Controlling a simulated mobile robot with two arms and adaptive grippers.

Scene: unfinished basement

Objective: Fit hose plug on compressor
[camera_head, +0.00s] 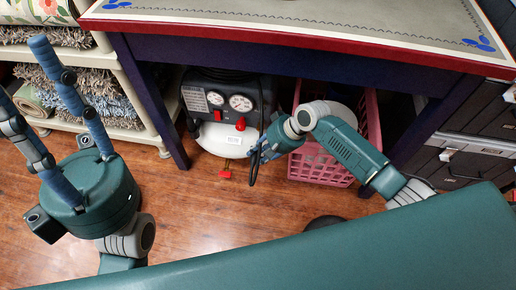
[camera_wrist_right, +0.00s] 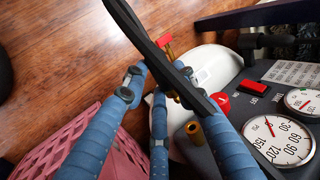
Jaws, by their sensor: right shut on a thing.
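The compressor (camera_head: 228,140) stands under the table, with two round gauges, a red knob and a white tank. It also shows in the right wrist view (camera_wrist_right: 208,66). My right gripper (camera_head: 260,150) is just right of the compressor front, shut on a black hose (camera_head: 253,172) that hangs in a bend below the fingers. In the right wrist view the hose (camera_wrist_right: 150,42) crosses in front of the blue fingers. A brass fitting (camera_wrist_right: 195,132) shows between the fingers; I cannot tell whether it is the hose plug or the compressor outlet. My left gripper (camera_head: 22,72) is open and empty.
A pink crate (camera_head: 322,168) stands close behind and right of my right gripper. The table (camera_head: 290,30) overhangs the compressor, with a dark leg (camera_head: 160,110) at its left. A shelf with rugs (camera_head: 105,95) is at left.

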